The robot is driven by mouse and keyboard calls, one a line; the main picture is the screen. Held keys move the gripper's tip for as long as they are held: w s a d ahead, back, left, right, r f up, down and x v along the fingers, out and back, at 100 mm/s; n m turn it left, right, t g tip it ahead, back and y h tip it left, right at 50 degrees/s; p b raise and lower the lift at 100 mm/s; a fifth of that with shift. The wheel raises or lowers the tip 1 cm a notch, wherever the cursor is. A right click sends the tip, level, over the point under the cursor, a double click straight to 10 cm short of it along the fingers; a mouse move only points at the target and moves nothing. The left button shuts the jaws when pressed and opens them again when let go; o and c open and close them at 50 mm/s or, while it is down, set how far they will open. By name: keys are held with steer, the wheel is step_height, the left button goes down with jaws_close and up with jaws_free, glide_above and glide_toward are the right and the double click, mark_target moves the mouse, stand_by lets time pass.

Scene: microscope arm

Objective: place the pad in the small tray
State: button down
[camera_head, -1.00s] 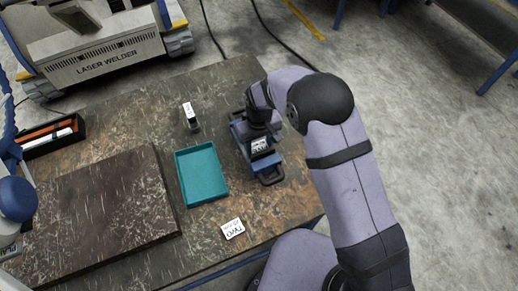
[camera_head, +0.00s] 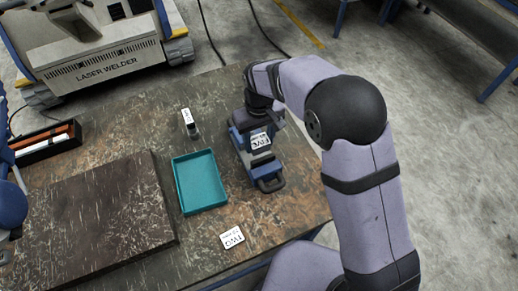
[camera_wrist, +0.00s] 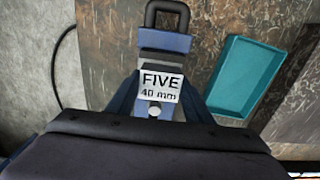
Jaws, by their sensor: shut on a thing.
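The pad, with a white top marked "FIVE 40 mm" (camera_wrist: 159,86), sits at my gripper (camera_wrist: 156,110), between its dark blue angled sides in the wrist view. My gripper is shut on it. The pad also shows in the head view (camera_head: 260,141), near the right edge of the table and right of the tray. A blue part with a dark loop handle (camera_head: 268,183) lies just beyond it; I cannot tell how they join. The small teal tray (camera_head: 224,176) is empty, left of my gripper. It shows at right in the wrist view (camera_wrist: 277,66).
A white tile marked "TWO" (camera_head: 231,237) lies in front of the tray. A small dark block with a white top (camera_head: 190,123) stands behind it. A large brown slab (camera_head: 90,215) and a black box of sticks (camera_head: 45,146) are at left.

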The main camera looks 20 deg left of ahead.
steer(key=shift+r, duration=1.4)
steer(key=shift+a, duration=0.1)
